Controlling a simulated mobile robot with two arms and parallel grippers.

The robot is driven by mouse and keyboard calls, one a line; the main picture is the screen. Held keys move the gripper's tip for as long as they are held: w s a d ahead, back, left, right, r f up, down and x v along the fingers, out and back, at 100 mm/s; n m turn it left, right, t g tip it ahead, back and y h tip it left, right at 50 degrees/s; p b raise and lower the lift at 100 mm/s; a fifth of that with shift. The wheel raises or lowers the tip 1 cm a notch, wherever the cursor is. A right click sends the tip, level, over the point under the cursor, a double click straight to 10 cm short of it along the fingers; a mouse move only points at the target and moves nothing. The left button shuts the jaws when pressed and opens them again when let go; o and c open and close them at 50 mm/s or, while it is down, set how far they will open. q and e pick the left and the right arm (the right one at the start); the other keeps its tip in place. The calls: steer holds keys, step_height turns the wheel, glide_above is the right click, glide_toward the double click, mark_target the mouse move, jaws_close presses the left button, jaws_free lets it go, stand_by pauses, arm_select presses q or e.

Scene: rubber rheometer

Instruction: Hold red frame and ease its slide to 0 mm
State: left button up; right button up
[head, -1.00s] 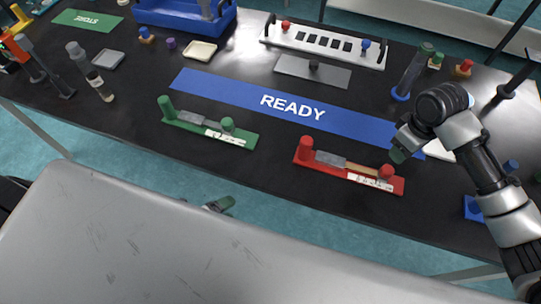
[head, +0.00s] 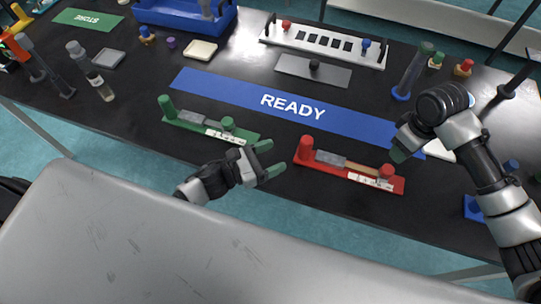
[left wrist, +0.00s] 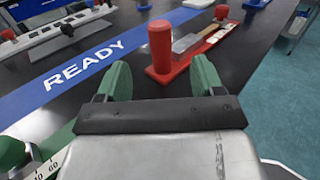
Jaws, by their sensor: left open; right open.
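The red frame (head: 330,172) lies on the black table near its front edge. It has a tall red post (head: 304,150) at its left end, a grey and tan slide bar (head: 345,164), a white scale and a short red knob (head: 386,171) at its right. My left gripper (head: 275,159) is open and empty, just left of the red post. In the left wrist view the red post (left wrist: 161,47) stands beyond and between the open green fingers (left wrist: 160,82), apart from them. My right gripper (head: 400,146) is above the frame's right end; its fingers are partly hidden.
A green frame (head: 190,124) with a similar slide lies to the left of the red one. The blue READY strip (head: 230,95) runs behind both. A blue tray (head: 180,14) and a white slotted rack (head: 325,44) stand further back.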

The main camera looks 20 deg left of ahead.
mark_target(389, 169)
arm_select(q)
steer(key=x, duration=1)
steer(key=shift+w+d, duration=0.25)
steer(key=shift+w, duration=0.05)
steer(key=c, duration=1.1)
arm_select(e)
steer(key=shift+o, duration=0.3)
arm_select(q)
steer(key=shift+c, duration=0.2)
arm_select(e)
steer(key=o, duration=0.3)
step_height(389, 169, down, 10)
steer(key=n, duration=1.6)
